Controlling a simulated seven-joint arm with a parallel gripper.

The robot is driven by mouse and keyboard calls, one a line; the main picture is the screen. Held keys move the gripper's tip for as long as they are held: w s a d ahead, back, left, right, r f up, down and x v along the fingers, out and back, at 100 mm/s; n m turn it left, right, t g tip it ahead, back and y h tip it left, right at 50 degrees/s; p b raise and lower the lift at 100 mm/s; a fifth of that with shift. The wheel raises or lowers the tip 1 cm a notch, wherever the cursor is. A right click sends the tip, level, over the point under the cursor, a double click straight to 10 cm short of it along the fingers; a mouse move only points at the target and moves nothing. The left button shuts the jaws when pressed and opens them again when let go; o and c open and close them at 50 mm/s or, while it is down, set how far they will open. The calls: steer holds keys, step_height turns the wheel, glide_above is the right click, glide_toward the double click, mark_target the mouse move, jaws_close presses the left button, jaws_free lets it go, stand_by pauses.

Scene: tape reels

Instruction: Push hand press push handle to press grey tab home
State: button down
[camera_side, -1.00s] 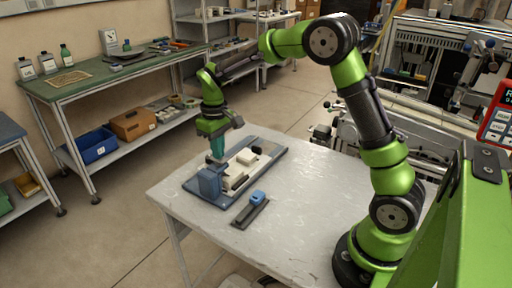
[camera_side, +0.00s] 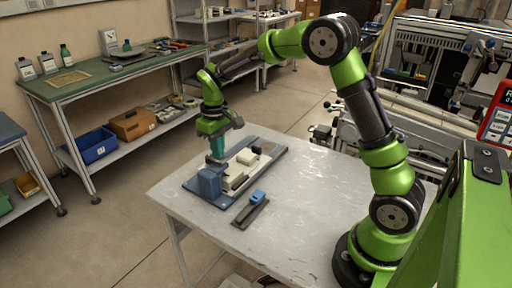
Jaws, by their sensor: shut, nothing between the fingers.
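The hand press is a blue-grey fixture on a flat base plate (camera_side: 268,152) on the left part of the table. Its blue block (camera_side: 208,182) stands at the near left end. Pale blocks (camera_side: 241,161) sit along the middle of the plate, with a dark piece (camera_side: 256,150) at the far end. My gripper (camera_side: 217,160) is shut and points down just behind the blue block, at the left end of the pale parts. I cannot tell whether it touches the press. The push handle and the grey tab are too small to tell apart here.
A small blue block on a dark strip (camera_side: 250,212) lies in front of the press on the grey table (camera_side: 310,195). The table's right half is clear. A green bench (camera_side: 110,70) with bottles and bins stands behind at left.

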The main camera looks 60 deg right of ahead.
steer(key=shift+r, duration=3.5)
steer(key=shift+f, duration=0.3)
steer(key=shift+s+a+f+m, duration=0.15)
steer(key=shift+s+f+m, duration=0.25)
steer(key=shift+s, duration=0.05)
steer(key=s+a+r+m+t+y, duration=0.1)
steer(key=s+a+r+t, duration=0.2)
steer(key=s, duration=0.7)
steer(key=s+a+r+m+t+y, duration=0.1)
steer(key=s+a+r+m+t, duration=0.1)
steer(key=s, duration=0.9)
step_height(320, 180, up, 2)
steer(key=shift+a+r+t, duration=0.1)
steer(key=shift+a+t, duration=0.35)
steer(key=shift+t, duration=0.65)
